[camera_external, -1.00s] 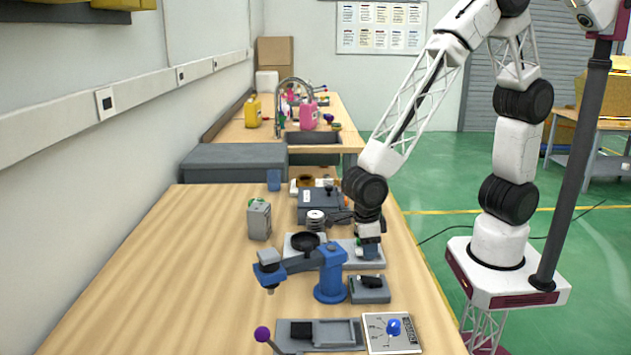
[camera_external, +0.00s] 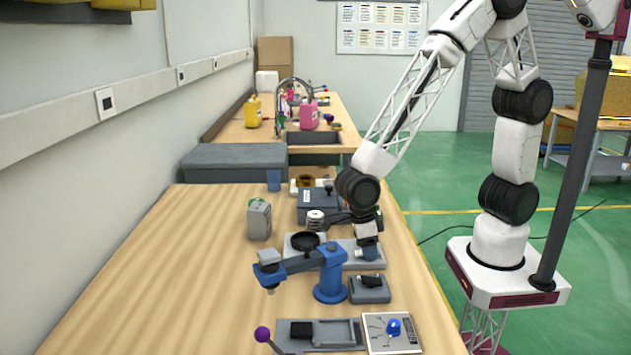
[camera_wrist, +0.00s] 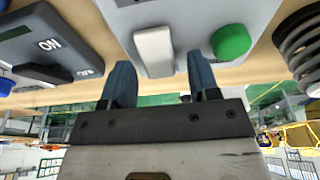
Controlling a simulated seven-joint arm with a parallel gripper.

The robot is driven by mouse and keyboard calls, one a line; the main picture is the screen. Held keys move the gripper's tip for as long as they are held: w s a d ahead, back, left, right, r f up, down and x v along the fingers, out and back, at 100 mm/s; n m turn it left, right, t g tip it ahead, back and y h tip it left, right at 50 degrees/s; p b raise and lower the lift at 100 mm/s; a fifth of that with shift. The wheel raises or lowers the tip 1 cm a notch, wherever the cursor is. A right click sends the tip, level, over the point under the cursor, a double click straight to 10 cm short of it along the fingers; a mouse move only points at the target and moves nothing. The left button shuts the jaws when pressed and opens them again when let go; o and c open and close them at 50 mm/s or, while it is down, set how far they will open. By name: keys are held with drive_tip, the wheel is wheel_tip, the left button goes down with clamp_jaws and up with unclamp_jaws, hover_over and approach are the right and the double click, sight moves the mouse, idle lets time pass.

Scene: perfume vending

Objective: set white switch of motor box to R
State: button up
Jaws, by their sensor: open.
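The white switch (camera_wrist: 153,46) is a pale block on the grey panel of the motor box (camera_wrist: 190,14) in the wrist view. A round green button (camera_wrist: 231,41) sits to its right. My gripper (camera_wrist: 159,68) is open, with one blue finger on each side of the switch's lower end in the picture. I cannot tell whether either finger touches it. In the external view my gripper (camera_external: 369,251) is low over the grey motor box (camera_external: 352,264), and the switch is hidden there. The R marking is not visible.
A box with a black ON/OFF switch (camera_external: 370,289) stands just in front of the motor box. The left side of the table is clear.

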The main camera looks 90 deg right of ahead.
drive_tip(key=shift+r, duration=0.15)
drive_tip(key=shift+v, duration=3.8)
